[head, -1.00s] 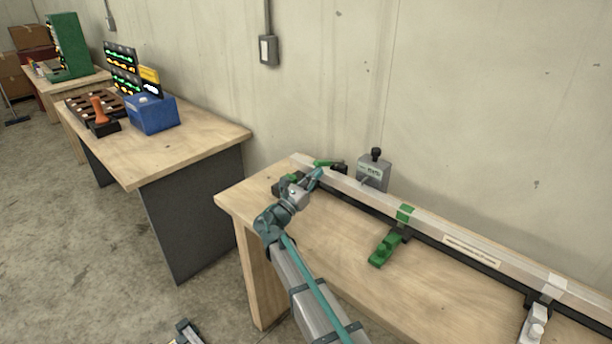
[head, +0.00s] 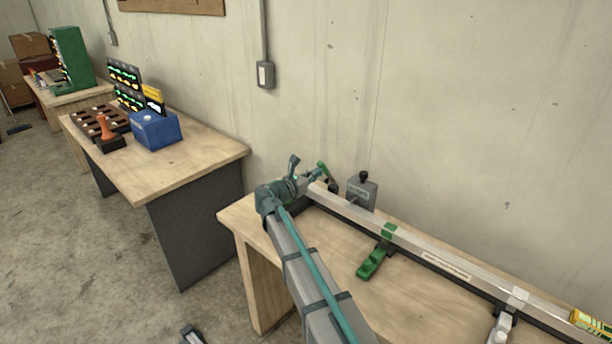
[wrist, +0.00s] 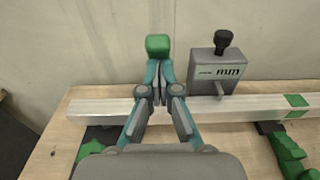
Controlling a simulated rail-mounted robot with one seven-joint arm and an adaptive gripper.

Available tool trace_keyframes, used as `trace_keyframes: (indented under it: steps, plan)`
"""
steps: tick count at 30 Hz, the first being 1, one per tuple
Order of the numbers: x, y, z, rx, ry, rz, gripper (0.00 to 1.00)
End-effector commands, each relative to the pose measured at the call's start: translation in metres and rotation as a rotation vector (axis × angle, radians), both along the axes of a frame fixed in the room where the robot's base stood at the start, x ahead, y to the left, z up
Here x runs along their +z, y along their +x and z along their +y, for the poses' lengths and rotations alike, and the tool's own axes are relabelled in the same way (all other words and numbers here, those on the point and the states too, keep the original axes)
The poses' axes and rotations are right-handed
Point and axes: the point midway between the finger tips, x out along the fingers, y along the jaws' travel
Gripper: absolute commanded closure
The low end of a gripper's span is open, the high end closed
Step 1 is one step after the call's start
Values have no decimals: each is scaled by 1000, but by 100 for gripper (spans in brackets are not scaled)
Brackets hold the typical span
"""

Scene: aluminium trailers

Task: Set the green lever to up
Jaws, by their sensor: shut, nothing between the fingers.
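The green lever (head: 325,172) is at the far left end of the metal rail on the near bench. In the head view its green handle is raised at a slant from its dark base. In the wrist view its green end (wrist: 158,44) shows just beyond my fingertips. My gripper (wrist: 159,72) is shut with nothing between the fingers. Its tips are close to the lever and partly hide it; whether they touch it I cannot tell. In the head view my gripper (head: 309,175) is just left of the lever.
A grey box with a black knob (head: 361,191) stands right of the lever behind the rail (head: 420,248). A green clamp (head: 372,263) sits in front of the rail. A grey clamp (head: 501,328) is farther right. The wall is close behind. The bench front is mostly clear.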

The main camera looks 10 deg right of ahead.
Motion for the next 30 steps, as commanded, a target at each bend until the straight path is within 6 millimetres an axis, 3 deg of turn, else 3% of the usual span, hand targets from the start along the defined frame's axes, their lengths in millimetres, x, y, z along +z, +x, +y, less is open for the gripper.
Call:
trace_keyframes:
  steps: [18,30]
  plan:
    - [6,0,-2,-3,-8,-5,100]
    - [15,-40,35,-10,-3,-3,100]
